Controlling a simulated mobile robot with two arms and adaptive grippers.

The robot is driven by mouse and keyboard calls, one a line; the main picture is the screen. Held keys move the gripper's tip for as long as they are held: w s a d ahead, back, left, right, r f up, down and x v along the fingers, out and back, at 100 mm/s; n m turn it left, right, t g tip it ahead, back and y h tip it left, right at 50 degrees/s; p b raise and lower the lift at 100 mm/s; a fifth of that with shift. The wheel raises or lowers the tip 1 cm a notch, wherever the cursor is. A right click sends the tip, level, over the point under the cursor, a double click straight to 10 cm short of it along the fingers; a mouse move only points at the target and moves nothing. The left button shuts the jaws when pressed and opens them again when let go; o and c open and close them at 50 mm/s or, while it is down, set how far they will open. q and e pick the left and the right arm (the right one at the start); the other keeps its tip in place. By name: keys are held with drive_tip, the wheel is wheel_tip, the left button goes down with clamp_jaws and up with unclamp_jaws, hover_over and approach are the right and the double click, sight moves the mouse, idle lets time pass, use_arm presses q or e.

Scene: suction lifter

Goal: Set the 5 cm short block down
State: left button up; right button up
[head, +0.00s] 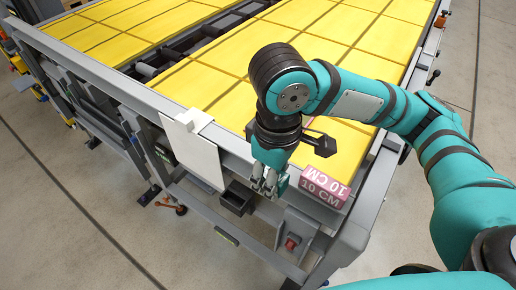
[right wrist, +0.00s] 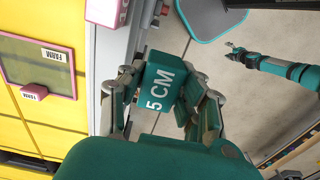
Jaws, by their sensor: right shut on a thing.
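My right gripper (head: 268,182) points down just outside the front rail of the yellow-topped table. In the right wrist view, its fingers (right wrist: 160,92) are shut on the teal 5 cm short block (right wrist: 163,82), with "5 CM" in white facing the camera. In the head view the block (head: 282,186) shows only as a small teal part, mostly hidden by the fingers. It is held beside the table edge, apart from the yellow top. My left gripper (right wrist: 233,48) seems to show small and far off in the right wrist view; its opening is unclear.
A pink 10 CM block (head: 325,186) sits on the table's near corner, right of my gripper. A pink-framed panel (right wrist: 38,65) and a small pink block (right wrist: 33,92) lie on the yellow top. A white plate (head: 192,150) and dark bin (head: 237,198) are on the front side.

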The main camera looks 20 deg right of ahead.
drive_tip(key=w, duration=0.3)
drive_tip(key=w+p, duration=0.1)
drive_tip(key=w, duration=0.3)
drive_tip(key=w+d, duration=0.1)
drive_tip(key=w, duration=0.2)
drive_tip(key=shift+w+f, duration=0.15)
drive_tip(key=shift+f, duration=0.25)
drive_tip(key=shift+w+f, duration=0.1)
drive_tip(key=shift+w, duration=0.3)
drive_tip(key=shift+w+f, duration=0.1)
wheel_tip(320, 180, down, 3)
drive_tip(key=shift+r+p, duration=0.1)
drive_tip(key=shift+p, duration=0.65)
drive_tip(key=shift+f, duration=0.35)
drive_tip(key=o, duration=0.9)
drive_tip(key=shift+f, duration=0.1)
